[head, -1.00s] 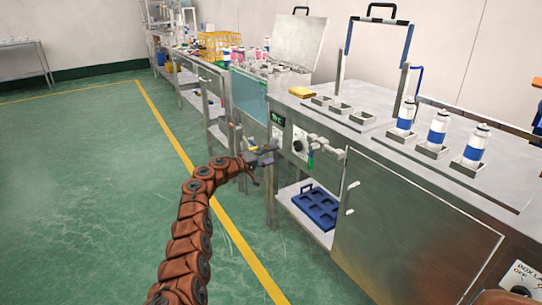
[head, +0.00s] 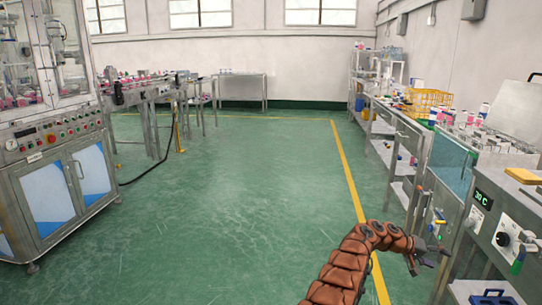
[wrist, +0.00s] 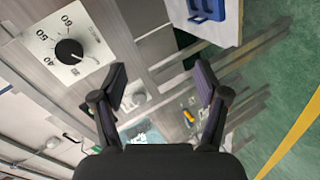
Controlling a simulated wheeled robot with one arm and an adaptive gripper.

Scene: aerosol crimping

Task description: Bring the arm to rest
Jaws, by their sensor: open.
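My arm (head: 350,262) is a jointed brown-red chain that rises from the bottom of the head view and bends over to the right. My gripper (head: 428,258) is at its end, beside the front of the steel bench with the temperature display (head: 483,199). In the wrist view my gripper (wrist: 162,88) has its two dark fingers spread apart with nothing between them. Beyond them the view shows the bench front with a black dial (wrist: 69,52) and a blue tray (wrist: 207,10).
A yellow basket (head: 427,101) and several bottles stand on the benches along the right wall. A machine cabinet (head: 62,185) stands at the left, with a conveyor (head: 150,90) behind it. The green floor (head: 240,190) between them is clear, with a yellow line (head: 350,180).

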